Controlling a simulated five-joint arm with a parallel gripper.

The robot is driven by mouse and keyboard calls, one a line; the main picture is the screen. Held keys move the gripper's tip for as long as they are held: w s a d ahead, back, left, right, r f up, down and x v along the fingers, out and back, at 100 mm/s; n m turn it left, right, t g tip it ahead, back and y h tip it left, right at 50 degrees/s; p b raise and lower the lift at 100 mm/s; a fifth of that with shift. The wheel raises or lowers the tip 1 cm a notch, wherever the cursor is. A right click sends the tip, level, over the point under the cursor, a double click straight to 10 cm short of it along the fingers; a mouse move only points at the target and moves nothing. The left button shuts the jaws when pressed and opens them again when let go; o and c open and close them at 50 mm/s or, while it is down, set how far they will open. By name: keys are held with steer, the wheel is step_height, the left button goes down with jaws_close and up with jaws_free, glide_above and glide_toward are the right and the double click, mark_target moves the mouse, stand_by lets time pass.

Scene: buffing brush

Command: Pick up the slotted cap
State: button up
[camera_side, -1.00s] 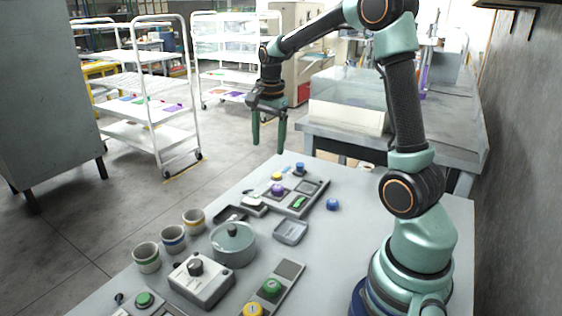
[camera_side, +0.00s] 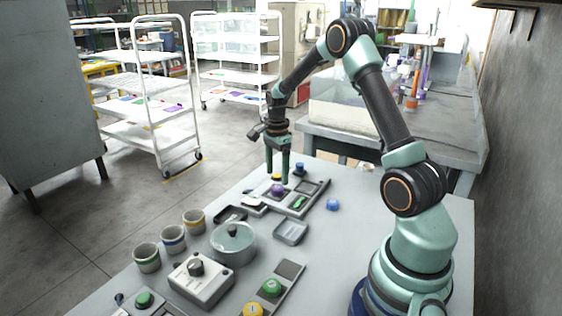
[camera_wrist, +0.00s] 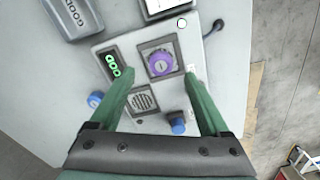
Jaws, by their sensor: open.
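A purple round cap (camera_wrist: 159,63) with a pale mark across its top sits on a square base on a grey panel (camera_wrist: 108,45); I take it for the slotted cap. In the side view the purple cap (camera_side: 278,190) is at the panel's near left part. My gripper (camera_side: 277,181) is open and points down above the panel. In the wrist view my gripper (camera_wrist: 160,73) has its fingers to either side of the purple cap, with nothing held between them. The height of the fingertips above the cap is hard to tell.
A pot (camera_side: 233,244), cups (camera_side: 172,238) and a tray (camera_side: 291,232) stand nearer.

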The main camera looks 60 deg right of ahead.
mark_target(277, 187)
step_height(277, 187, down, 5)
steer(key=shift+d+r, duration=0.1)
steer(key=shift+r, duration=0.1)
jaws_close()
steer(key=shift+r, duration=0.2)
